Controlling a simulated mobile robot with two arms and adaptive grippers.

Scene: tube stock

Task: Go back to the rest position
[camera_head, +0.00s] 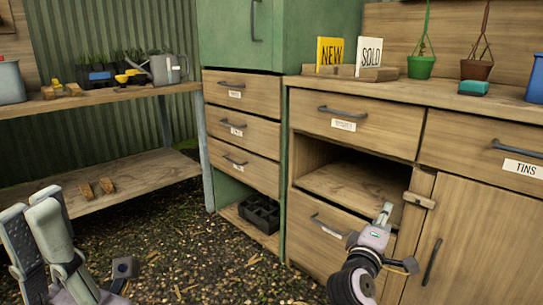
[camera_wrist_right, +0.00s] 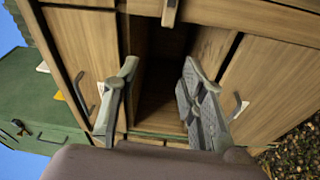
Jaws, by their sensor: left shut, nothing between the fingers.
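My left gripper (camera_head: 36,212) is at the lower left of the head view, with its fingers pointing up and nothing between them. It is shut and empty, in front of the wooden bench and clear of it. My right gripper (camera_head: 384,213) is at the lower middle right, in front of the cabinet's open compartment. In the right wrist view the right gripper (camera_wrist_right: 158,82) has its two fingers well apart, with nothing between them. The dark opening of the compartment (camera_wrist_right: 160,75) shows behind the fingers.
The wooden cabinet (camera_head: 465,215) stands close to my right arm, with a wooden catch (camera_head: 420,200) by the compartment. A bench (camera_head: 105,98) with a lower shelf (camera_head: 125,175) stands at the left. A black tray (camera_head: 260,214) sits low under the drawers. The gravel floor (camera_head: 190,255) between is clear.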

